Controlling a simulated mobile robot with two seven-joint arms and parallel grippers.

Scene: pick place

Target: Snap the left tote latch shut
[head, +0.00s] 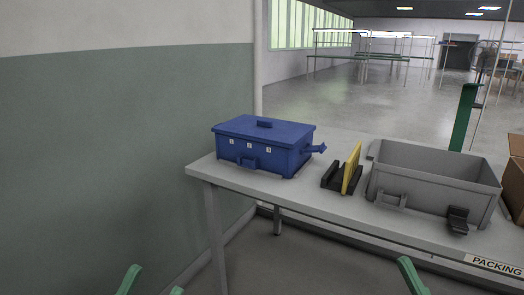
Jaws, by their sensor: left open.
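A blue tote (262,146) with its lid on stands at the left end of the table. Its front carries a blue latch (247,162), and a blue part (316,149) sticks out from its right side. A grey tote (434,171), open on top, stands to the right. It has a grey latch (391,201) at front left and a black latch (457,219) at front right. My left gripper (153,284) is open and empty at the bottom edge, well short of the table. One green finger of my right gripper (412,276) shows at the bottom; the rest is out of frame.
A black holder (343,177) with a yellow panel (352,167) stands between the totes. A green upright (464,118) rises behind the grey tote. A cardboard box (514,178) is at the right edge. The white table (300,196) has a bare front strip; a wall (120,140) closes the left.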

